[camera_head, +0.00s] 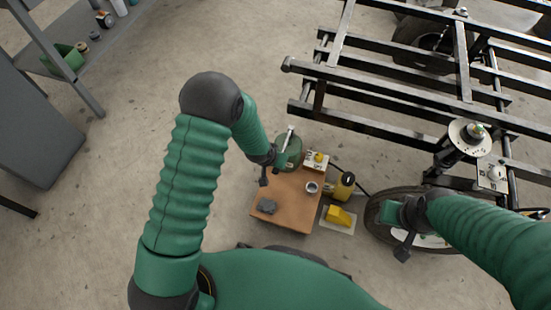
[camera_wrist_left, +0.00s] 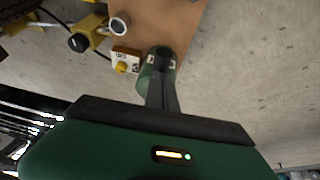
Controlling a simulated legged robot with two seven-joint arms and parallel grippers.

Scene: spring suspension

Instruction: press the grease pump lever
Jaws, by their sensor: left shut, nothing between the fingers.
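The grease pump (camera_head: 289,153) is a green cylinder at the back edge of a brown work board, with a pale lever (camera_head: 290,134) rising from its top. In the left wrist view the green pump body (camera_wrist_left: 146,82) shows partly behind my fingers; the lever cannot be made out there. My left gripper (camera_head: 263,181) is shut and empty, pointing down just left of the pump. It also shows in the left wrist view (camera_wrist_left: 161,62). Whether it touches the pump is unclear. My right gripper (camera_head: 402,253) hangs over the wheel at the right; its jaws are too small to read.
A black frame (camera_head: 400,85) fills the upper right.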

